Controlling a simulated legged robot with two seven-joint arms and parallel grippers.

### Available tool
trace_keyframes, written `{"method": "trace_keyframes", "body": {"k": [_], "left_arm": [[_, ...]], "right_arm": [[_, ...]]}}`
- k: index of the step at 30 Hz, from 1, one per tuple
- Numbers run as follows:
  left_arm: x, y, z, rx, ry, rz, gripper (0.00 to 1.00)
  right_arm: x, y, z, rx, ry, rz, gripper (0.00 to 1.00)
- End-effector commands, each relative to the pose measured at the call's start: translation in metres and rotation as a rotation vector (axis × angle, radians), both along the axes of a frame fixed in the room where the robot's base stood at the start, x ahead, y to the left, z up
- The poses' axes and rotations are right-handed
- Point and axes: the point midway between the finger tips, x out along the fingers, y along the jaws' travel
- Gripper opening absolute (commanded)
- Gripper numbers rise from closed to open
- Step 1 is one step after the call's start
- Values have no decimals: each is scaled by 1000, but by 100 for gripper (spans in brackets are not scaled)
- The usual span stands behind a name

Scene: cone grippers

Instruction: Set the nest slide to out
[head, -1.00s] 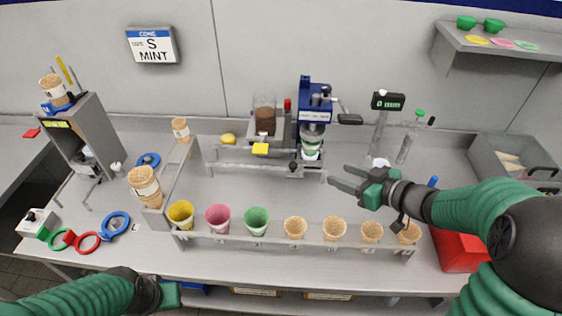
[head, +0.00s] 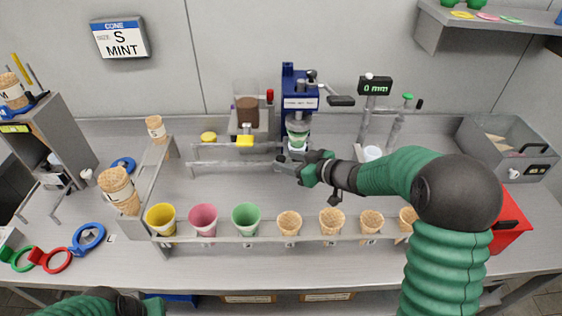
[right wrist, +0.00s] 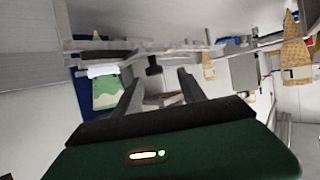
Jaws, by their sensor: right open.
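The blue press (head: 300,100) stands at the back of the bench. A green and white cup (head: 297,138) sits in its holder, and the cup also shows in the right wrist view (right wrist: 106,90). A black knob (right wrist: 153,66), which looks like the slide's handle, shows beyond and between my right fingers. My right gripper (head: 279,165) is open in front of the press, at the low rail (head: 235,164). In the head view it hides the knob, and I cannot tell whether it touches it. My left gripper (head: 152,306) is at the bottom edge, mostly cut off.
A front rack (head: 265,239) holds coloured cups and several cones, close below my right arm. A gauge reading 0 mm (head: 375,87) stands right of the press. A red bin (head: 510,225) and a grey bin (head: 525,160) are at right.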

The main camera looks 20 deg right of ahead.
Motion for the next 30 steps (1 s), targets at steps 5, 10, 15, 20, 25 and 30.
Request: {"method": "trace_keyframes", "body": {"k": [5,10,15,20,25,30], "left_arm": [[0,0,-4,0,0,-1,0],[0,0,-4,0,0,-1,0],[0,0,-4,0,0,-1,0],[0,0,-4,0,0,-1,0],[0,0,-4,0,0,-1,0],[0,0,-4,0,0,-1,0]], "right_arm": [[22,11,-11,1,-1,-1,48],[26,15,-12,-1,0,-2,48],[26,16,-12,-2,0,-1,47],[26,14,-12,-1,0,-2,26],[26,14,-12,-1,1,-1,4],[26,14,-13,0,1,-2,0]]}}
